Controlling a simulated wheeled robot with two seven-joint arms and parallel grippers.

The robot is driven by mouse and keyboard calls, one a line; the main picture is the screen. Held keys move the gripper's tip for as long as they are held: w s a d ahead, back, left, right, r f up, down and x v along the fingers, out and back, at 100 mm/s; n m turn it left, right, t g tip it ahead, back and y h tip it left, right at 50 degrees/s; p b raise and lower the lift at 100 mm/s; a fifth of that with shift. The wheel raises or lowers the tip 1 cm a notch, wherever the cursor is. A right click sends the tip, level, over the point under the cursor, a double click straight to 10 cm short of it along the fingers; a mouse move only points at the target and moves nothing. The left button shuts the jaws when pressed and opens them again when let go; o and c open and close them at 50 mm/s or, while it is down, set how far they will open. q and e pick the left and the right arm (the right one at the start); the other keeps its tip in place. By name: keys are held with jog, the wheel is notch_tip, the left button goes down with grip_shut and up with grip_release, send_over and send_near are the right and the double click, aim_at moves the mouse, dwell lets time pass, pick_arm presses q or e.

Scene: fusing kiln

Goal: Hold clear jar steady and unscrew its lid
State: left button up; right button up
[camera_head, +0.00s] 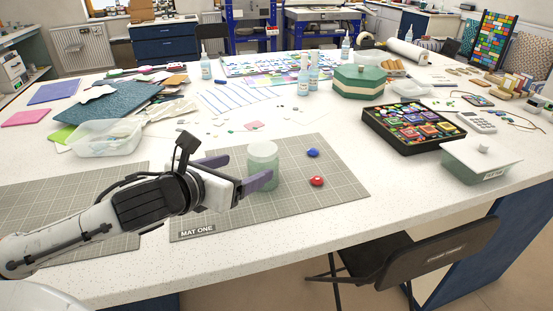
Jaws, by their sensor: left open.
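The clear jar (262,176) stands upright on the grey cutting mat labelled MAT ONE (330,195). Its pale lid (263,150) is on top. My left gripper (242,174) comes in from the left with its purple-grey fingers spread apart. One finger reaches toward the far left side of the jar and the other passes in front of its lower near side. I cannot tell whether either finger touches the glass. My right gripper is not in view.
A blue knob-like piece (313,153) and a red one (317,181) lie on the mat right of the jar. A black tray (412,128) of colourful pieces and a lidded container (481,160) stand further right. A clear tub (104,139) stands left. A folding chair (425,258) is at the front edge.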

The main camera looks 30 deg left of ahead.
aim_at(263, 162)
pick_arm(q)
jog(key=shift+x, duration=1.2)
jog(key=shift+d+x, duration=0.2)
jog(key=shift+x, duration=1.35)
jog(key=shift+d+x, duration=0.2)
jog(key=shift+x, duration=1.4)
jog(key=shift+r, duration=0.1)
jog(key=c, duration=1.3)
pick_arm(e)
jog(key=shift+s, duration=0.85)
